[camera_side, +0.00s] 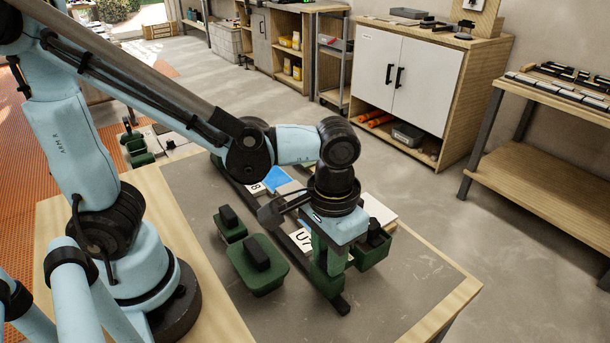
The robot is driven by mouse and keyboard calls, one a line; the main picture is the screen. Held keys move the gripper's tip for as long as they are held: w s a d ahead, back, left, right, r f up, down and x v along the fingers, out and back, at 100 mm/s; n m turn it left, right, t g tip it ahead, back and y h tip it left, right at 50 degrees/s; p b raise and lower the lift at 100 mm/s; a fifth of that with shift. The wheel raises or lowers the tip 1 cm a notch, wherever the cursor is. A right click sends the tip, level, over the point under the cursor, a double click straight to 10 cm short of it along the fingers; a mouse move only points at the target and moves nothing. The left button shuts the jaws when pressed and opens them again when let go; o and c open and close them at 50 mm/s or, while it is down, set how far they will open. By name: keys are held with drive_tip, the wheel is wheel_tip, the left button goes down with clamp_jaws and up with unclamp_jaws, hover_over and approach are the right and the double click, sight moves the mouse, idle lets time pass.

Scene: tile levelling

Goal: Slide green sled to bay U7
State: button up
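Several dark green blocks with black handles are on the grey work surface: a large one (259,268) at front centre, a smaller one (230,227) behind it, and one (372,252) at the right. I cannot tell which is the task's sled. A white label reading U7 (303,240) lies between the large green block and my gripper. My gripper (329,285) points down just right of the label, above the near end of a black rail. Green parts show at its lower end; I cannot tell fingers from a held thing. Its opening is hidden.
The black rail (342,305) runs back to the left under my arm. A label ending in 8 (256,188) and a blue plate (277,178) lie farther back. A white plate (378,210) is behind my gripper. The front right of the table (410,300) is clear.

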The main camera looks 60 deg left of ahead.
drive_tip(key=shift+a, duration=3.55)
drive_tip(key=o, duration=0.8)
drive_tip(key=shift+o, duration=0.2)
drive_tip(key=shift+r, duration=0.1)
wheel_tip(320, 180, up, 7)
drive_tip(key=w+a+t, duration=0.3)
drive_tip(key=a+t, duration=0.3)
drive_tip(key=t, duration=0.1)
drive_tip(key=shift+a+f, duration=0.2)
drive_tip(key=shift+f, duration=0.1)
